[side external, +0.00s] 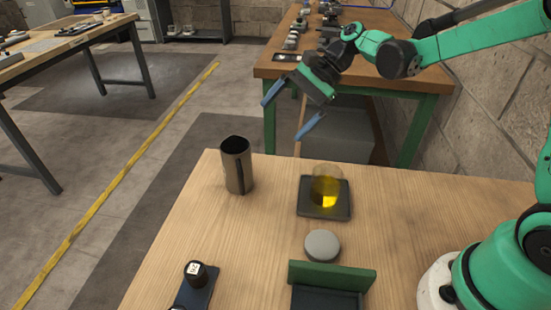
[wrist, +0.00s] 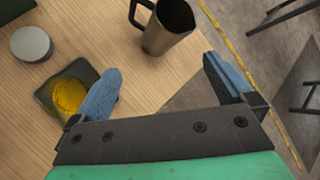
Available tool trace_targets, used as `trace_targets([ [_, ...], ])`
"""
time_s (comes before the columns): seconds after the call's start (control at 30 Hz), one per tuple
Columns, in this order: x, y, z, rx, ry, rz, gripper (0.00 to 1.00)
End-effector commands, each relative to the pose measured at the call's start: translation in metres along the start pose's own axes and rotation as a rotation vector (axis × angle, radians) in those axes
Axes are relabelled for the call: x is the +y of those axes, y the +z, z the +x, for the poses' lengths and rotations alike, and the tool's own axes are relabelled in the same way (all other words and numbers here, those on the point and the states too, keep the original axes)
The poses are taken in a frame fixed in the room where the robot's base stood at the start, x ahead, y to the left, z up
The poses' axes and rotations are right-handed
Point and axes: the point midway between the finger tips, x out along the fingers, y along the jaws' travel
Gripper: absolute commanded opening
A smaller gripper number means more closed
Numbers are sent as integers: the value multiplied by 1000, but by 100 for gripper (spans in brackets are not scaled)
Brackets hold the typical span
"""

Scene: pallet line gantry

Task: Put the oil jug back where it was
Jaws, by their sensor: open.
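A metal jug (side external: 236,165) with a black handle stands upright near the table's far left corner; it also shows at the top of the wrist view (wrist: 170,28), its inside dark. A clear vessel with yellow, oil-like liquid (side external: 326,188) stands on a dark square tray (side external: 310,212), to the right of the jug; the wrist view shows it at left (wrist: 68,95). No label shows on either. My gripper (side external: 284,121) is open and empty, raised beyond the table's far edge; in the wrist view its fingers (wrist: 162,68) are wide apart, with the jug ahead, apart from them.
A grey round lid-like disc (side external: 322,244) lies in front of the tray. A green and dark holder (side external: 331,276) stands at the near edge. A black object on a blue base (side external: 196,276) is at near left. A green-legged bench (side external: 268,70) stands behind.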

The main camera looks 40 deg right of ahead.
Motion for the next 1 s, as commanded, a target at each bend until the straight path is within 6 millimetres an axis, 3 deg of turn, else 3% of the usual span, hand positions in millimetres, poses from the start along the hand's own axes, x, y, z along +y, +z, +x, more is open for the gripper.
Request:
trace_targets([
  [0.23,44,28,-29,357,88,-530,100],
  [0.4,79,33,-45,576,212,-921,100],
  [0.6,104,30,-55,741,352,-1257,100],
  [0.73,110,28,-57,784,398,-1351,100],
  [1.0,111,28,-58,793,408,-1369,100],
])
